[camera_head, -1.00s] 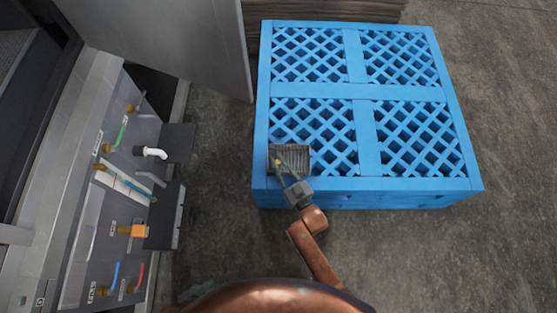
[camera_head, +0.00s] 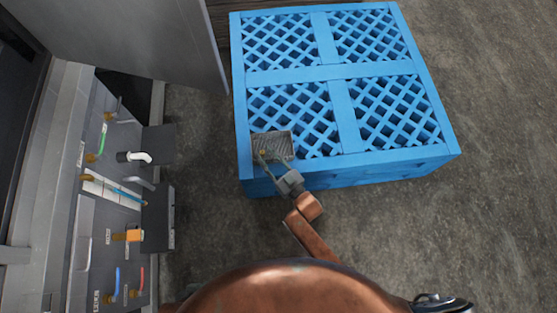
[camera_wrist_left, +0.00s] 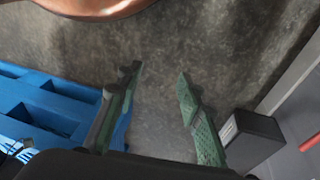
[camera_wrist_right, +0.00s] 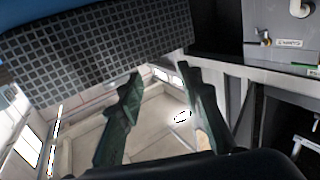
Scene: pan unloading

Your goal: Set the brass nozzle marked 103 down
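A small brass-coloured piece (camera_head: 262,152), too small to read a mark on, shows on a grey grid-patterned block (camera_head: 275,142) at the near left corner of the blue pallet. My right gripper (camera_head: 275,161) is at the block's near edge with its fingers spread, one finger close to the brass piece. In the right wrist view the right gripper (camera_wrist_right: 160,75) is open, with no nozzle visible between its fingers; the grid-patterned block (camera_wrist_right: 90,55) fills the upper left. My left gripper (camera_wrist_left: 155,85) is open and empty over bare floor in the left wrist view.
The blue pallet (camera_head: 290,75) has lattice openings. A grey machine panel (camera_head: 115,210) with several brass fittings, hoses and a white elbow (camera_head: 138,157) stands at the left. A grey door (camera_head: 140,40) hangs behind it. Bare floor lies between panel and pallet.

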